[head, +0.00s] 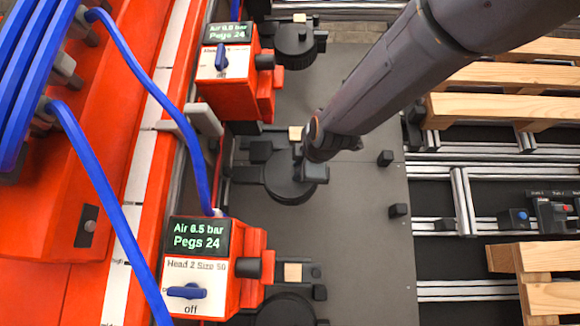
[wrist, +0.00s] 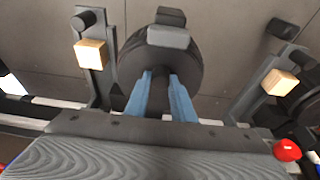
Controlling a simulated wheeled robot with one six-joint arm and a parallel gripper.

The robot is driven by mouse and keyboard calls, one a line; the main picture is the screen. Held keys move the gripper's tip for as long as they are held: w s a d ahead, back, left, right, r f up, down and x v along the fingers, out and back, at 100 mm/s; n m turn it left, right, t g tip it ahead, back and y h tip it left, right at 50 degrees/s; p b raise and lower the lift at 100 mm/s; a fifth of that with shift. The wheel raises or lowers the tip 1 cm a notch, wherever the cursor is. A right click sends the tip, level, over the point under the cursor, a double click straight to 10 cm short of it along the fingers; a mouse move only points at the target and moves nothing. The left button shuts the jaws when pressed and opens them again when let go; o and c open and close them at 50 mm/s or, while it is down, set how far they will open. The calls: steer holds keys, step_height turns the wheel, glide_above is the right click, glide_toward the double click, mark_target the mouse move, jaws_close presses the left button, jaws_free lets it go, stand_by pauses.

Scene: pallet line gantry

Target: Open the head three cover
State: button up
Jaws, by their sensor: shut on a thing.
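A round black cover (head: 289,184) lies on the dark plate, between the upper and lower orange control boxes. My gripper (head: 311,158) is over its right upper side, with the fingers mostly hidden by the wrist in the head view. In the wrist view, the blue fingers (wrist: 160,76) close on the near part of the round cover (wrist: 188,70), and the part between them is hard to see. A grey block (wrist: 168,38) sits at the disc's far side. The cover looks flat. The upper box's label is too blurred to read its head number.
The upper orange box (head: 225,85) and the lower box (head: 205,285), marked Head 2, stand at the left. Another round cover (head: 295,50) lies above. Wooden pallets (head: 505,75) are at the right. Blue hoses (head: 130,65) hang at the left.

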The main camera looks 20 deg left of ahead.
steer(key=shift+a+r+p, duration=0.1)
steer(key=shift+a+p, duration=0.15)
steer(key=shift+p, duration=0.2)
steer(key=shift+d+p, duration=0.1)
steer(key=shift+p, duration=2.25)
steer(key=shift+s+p, duration=0.1)
steer(key=shift+p, duration=0.25)
steer(key=shift+s+a, duration=0.1)
steer(key=shift+a, duration=0.2)
steer(key=shift+r+p, duration=0.1)
steer(key=shift+p, duration=0.45)
steer(key=shift+s+d+p, duration=0.1)
steer(key=shift+s+p, duration=0.1)
steer(key=shift+p, duration=0.35)
